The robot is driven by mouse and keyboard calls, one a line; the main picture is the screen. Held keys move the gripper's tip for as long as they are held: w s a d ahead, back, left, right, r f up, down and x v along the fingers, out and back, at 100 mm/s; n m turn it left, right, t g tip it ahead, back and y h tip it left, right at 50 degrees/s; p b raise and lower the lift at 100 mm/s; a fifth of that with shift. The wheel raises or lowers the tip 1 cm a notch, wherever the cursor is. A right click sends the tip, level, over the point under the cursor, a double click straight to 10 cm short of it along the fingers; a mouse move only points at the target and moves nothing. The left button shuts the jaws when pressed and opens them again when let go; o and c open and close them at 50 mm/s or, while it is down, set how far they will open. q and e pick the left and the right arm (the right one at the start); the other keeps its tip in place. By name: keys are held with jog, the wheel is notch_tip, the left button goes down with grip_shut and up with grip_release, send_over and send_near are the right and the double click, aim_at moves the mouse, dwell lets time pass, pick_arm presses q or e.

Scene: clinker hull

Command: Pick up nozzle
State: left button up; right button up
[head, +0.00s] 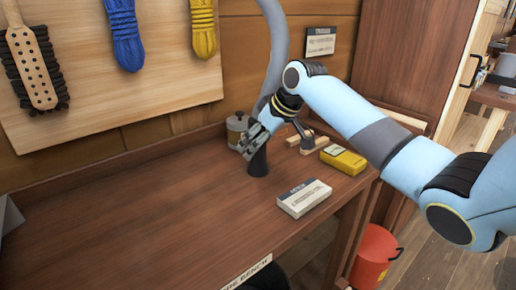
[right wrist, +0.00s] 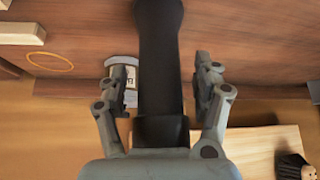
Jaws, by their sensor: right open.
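The nozzle (head: 258,162) is a dark, nearly black piece standing on the wooden bench; its upper part is hidden behind my right gripper in the head view. In the right wrist view the nozzle (right wrist: 160,60) runs down the middle of the picture, between the two fingers. My right gripper (head: 248,143) is at the nozzle's upper part. In the right wrist view the gripper (right wrist: 163,78) is open, with one finger on each side of the nozzle and a visible gap on both sides. My left gripper is not in view.
A lidded tin (head: 237,128) stands close behind the gripper. A yellow box (head: 343,160) and a white labelled box (head: 303,198) lie to the right. A grey hose (head: 278,50) rises behind. The bench's left and middle (head: 130,220) are clear.

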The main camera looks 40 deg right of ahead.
jog(key=shift+c, duration=0.2)
grip_shut()
dwell(0.3)
